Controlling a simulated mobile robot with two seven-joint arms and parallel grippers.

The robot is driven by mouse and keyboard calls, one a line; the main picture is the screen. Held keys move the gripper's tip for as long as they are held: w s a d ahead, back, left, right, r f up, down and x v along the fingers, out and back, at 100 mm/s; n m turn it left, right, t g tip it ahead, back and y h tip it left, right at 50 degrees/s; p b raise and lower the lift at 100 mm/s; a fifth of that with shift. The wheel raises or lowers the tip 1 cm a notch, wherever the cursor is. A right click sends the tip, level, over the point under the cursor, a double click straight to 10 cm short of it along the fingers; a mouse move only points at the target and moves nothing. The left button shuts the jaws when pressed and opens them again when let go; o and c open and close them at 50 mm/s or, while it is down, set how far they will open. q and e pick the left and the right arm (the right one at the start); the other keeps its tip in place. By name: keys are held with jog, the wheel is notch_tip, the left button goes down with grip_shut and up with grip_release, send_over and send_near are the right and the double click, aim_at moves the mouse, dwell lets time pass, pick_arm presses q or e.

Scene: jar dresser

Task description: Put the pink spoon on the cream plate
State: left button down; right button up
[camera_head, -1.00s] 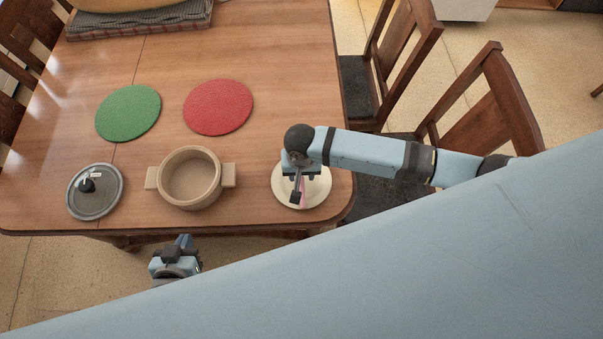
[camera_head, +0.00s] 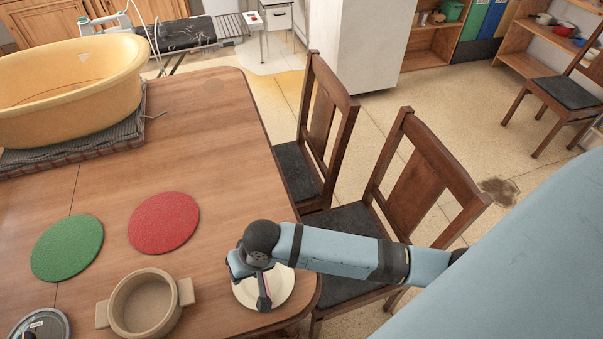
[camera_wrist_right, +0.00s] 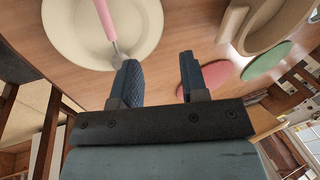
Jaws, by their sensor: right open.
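The cream plate (camera_head: 279,291) lies at the table's right front corner, partly hidden by my right arm in the head view. It also shows in the right wrist view (camera_wrist_right: 70,35). The pink spoon (camera_wrist_right: 104,18) lies over the plate there, with its pink handle toward the picture's top and its grey metal end by one finger. My right gripper (camera_head: 263,296) is above the plate in the head view. In the right wrist view its fingers (camera_wrist_right: 158,72) are apart with nothing between them. My left gripper is out of view.
A beige two-handled pot (camera_head: 146,302) stands left of the plate, with a lid (camera_head: 42,325) farther left. A red mat (camera_head: 164,222) and a green mat (camera_head: 67,248) lie behind. A yellow tub (camera_head: 75,90) is at the back left. Wooden chairs (camera_head: 415,180) stand along the right edge.

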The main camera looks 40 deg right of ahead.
jog(key=s+d+f+n+t+y, duration=0.1)
jog(key=t, duration=0.1)
jog(key=s+d+f+t+y, duration=0.1)
jog(key=s+t, duration=0.1)
jog(key=shift+s+d+f+n+t, duration=0.1)
jog(key=shift+f+n+t, duration=0.1)
jog(key=shift+n+t, duration=0.15)
jog(key=s+d+n+t+h, duration=0.2)
jog(key=s+d+n+t, duration=0.1)
jog(key=d, duration=0.5)
jog(key=shift+s+d+f+t, duration=0.4)
jog(key=shift+s+t, duration=0.25)
jog(key=shift+s, duration=0.65)
notch_tip(320, 180, up, 2)
jog(key=p, duration=0.2)
jog(key=shift+d+r+p, duration=0.1)
jog(key=shift+r+p, duration=0.05)
jog(key=shift+p, duration=0.2)
